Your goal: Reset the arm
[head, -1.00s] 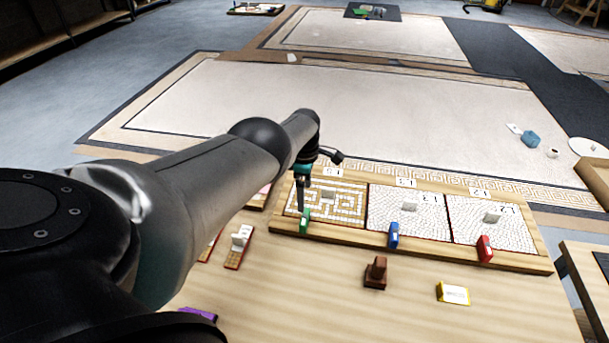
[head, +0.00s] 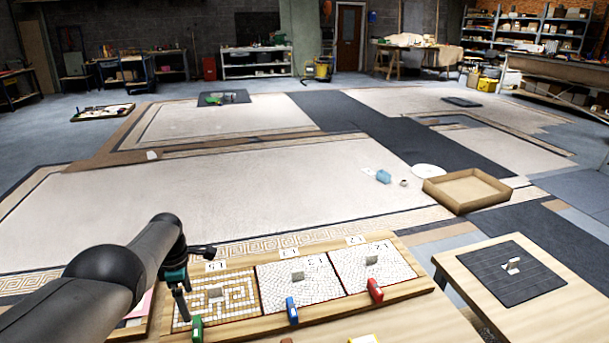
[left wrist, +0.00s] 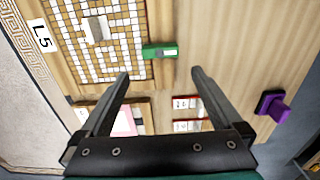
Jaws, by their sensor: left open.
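My left arm (head: 110,275) reaches in from the left in the head view. Its gripper (head: 181,301) hangs at the left edge of the mosaic panel marked L5 (head: 236,285). In the left wrist view the two fingers (left wrist: 160,75) are spread wide with nothing between them. A green block (left wrist: 160,51) lies at the panel's edge just beyond the fingertips; it also shows in the head view (head: 197,329). Two more panels, one with a blue block (head: 292,311) and one with a red block (head: 375,290), stand to the right. My right gripper is not in view.
A second table (head: 470,265) with a dark mat (head: 505,280) stands right. A shallow wooden tray (head: 437,198) lies on the floor behind. A purple object (left wrist: 272,105) lies right of my fingers in the wrist view.

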